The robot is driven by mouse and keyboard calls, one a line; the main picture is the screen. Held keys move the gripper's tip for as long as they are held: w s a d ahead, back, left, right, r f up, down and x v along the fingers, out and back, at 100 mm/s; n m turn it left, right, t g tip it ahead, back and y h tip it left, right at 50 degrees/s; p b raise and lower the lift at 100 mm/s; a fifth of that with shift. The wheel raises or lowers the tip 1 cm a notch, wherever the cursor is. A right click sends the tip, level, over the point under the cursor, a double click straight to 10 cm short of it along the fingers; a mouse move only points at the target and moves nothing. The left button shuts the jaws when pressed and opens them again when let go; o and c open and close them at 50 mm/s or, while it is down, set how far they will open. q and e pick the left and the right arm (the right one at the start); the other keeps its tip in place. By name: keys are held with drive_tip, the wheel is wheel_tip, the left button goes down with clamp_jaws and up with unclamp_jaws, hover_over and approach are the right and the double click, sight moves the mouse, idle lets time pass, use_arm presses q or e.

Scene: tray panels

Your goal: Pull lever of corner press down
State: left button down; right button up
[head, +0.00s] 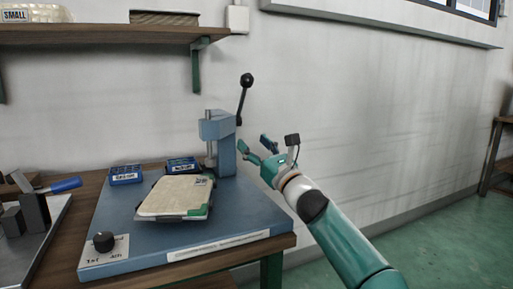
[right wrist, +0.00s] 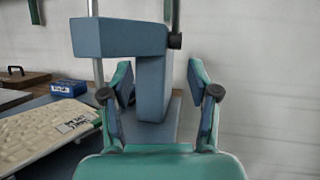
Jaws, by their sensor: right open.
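The corner press (head: 219,140) is a blue column with a head on a blue base plate (head: 240,218) on the wooden table. Its black lever (head: 241,99) with a round knob (head: 247,79) points up from the right side of the head. In the right wrist view the press (right wrist: 122,40) stands just ahead, and only the lever's lower part shows at the top. My right gripper (head: 254,145) is open and empty, right of the press column and below the lever. It also shows in the right wrist view (right wrist: 160,78). My left gripper is not in view.
A beige panel (head: 174,196) lies on the base plate in front of the press. Two blue boxes (head: 126,174) (head: 183,165) stand behind it. A black knob (head: 104,242) is at the front left. A shelf (head: 95,34) hangs above; the right side is free.

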drive_tip(key=shift+s+d, duration=0.1)
drive_tip(key=shift+s, duration=0.05)
drive_tip(key=v, duration=1.1)
drive_tip(key=shift+s+d+f, duration=0.2)
drive_tip(key=shift+d+f, duration=0.05)
drive_tip(key=shift+a, duration=0.1)
